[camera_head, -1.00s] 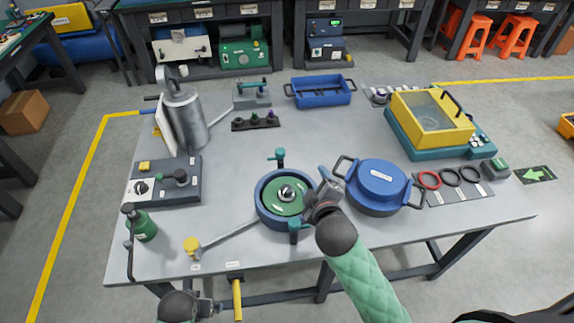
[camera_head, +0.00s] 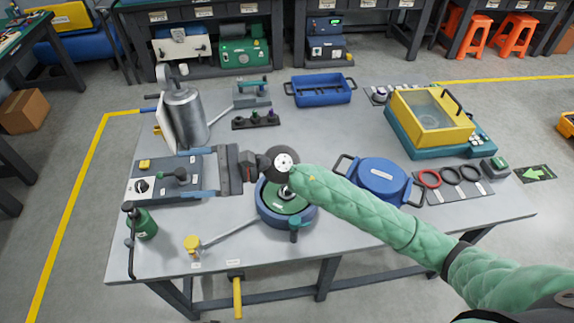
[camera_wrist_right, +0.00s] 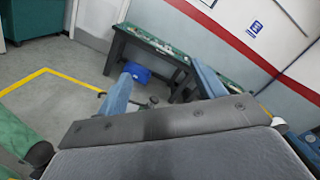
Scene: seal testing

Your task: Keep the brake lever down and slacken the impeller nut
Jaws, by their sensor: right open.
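The round blue housing (camera_head: 262,213) stands at the front middle of the table. Its green disc (camera_head: 285,205) carries a metal centre, where the nut sits; my right wrist partly covers it. A rod with a yellow end (camera_head: 192,244) runs left from the housing, and a yellow handle (camera_head: 237,296) hangs at the front edge. I cannot tell which is the brake lever. My right gripper (camera_head: 190,173) is open and empty, pointing left over the grey control box (camera_head: 150,196), left of the housing. Its spread fingers show in the right wrist view (camera_wrist_right: 163,78). My left gripper is out of view.
A blue lidded pot (camera_head: 380,178) stands right of the housing. A yellow-topped tank (camera_head: 432,115) and a blue tray (camera_head: 322,91) are farther back. The table middle is mostly clear.

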